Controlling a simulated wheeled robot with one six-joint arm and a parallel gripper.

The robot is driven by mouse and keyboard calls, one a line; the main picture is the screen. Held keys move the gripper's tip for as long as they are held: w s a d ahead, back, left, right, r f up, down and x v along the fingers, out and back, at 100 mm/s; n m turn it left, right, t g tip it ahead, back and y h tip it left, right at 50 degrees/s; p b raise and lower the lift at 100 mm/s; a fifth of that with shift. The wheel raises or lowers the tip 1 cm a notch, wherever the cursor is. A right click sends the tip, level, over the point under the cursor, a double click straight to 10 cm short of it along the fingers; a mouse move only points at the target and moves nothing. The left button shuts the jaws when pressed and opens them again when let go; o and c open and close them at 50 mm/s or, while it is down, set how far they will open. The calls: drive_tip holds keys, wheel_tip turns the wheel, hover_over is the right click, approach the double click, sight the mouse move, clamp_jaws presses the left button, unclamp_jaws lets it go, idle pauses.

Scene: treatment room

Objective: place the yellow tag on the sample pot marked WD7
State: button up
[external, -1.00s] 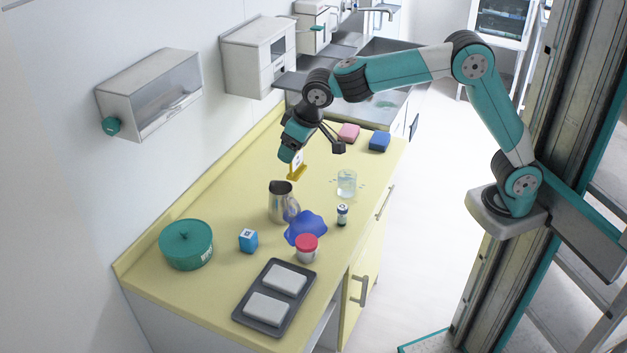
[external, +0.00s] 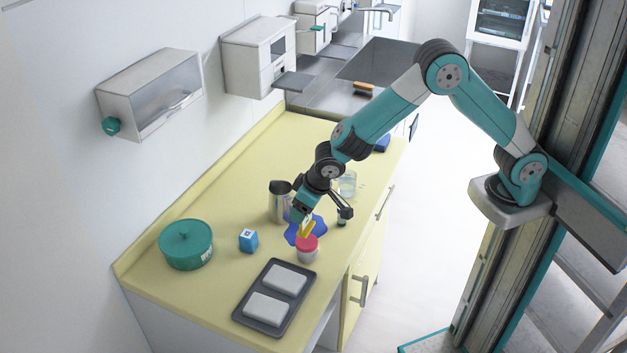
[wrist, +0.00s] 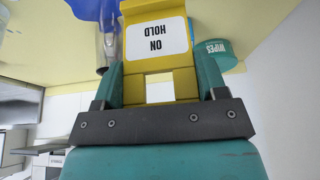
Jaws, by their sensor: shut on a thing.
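The yellow tag (external: 308,228) is in the jaws of my gripper (external: 303,217), which is shut on it. In the wrist view the tag (wrist: 155,88) has a white label reading ON HOLD, upside down, between the fingers (wrist: 160,80). A sample pot with a red lid (external: 308,243) stands on the yellow counter. The tag's lower end is at or just above this lid in the external view; I cannot tell whether they touch. No WD7 marking is readable on the pot.
A blue crumpled cloth (external: 292,236) lies behind the pot, with a metal jug (external: 278,204) beyond. A grey tray (external: 252,325) with two white blocks is in front. A blue cube (external: 248,240) and green wipes tub (external: 187,246) stand left. A glass beaker (external: 348,184) is behind my gripper.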

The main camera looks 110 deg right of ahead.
drive_tip(key=shift+f+p, duration=0.4)
drive_tip(key=shift+f, duration=1.5)
drive_tip(key=shift+f, duration=0.2)
drive_tip(key=o, duration=0.9)
drive_tip(key=shift+r, duration=0.2)
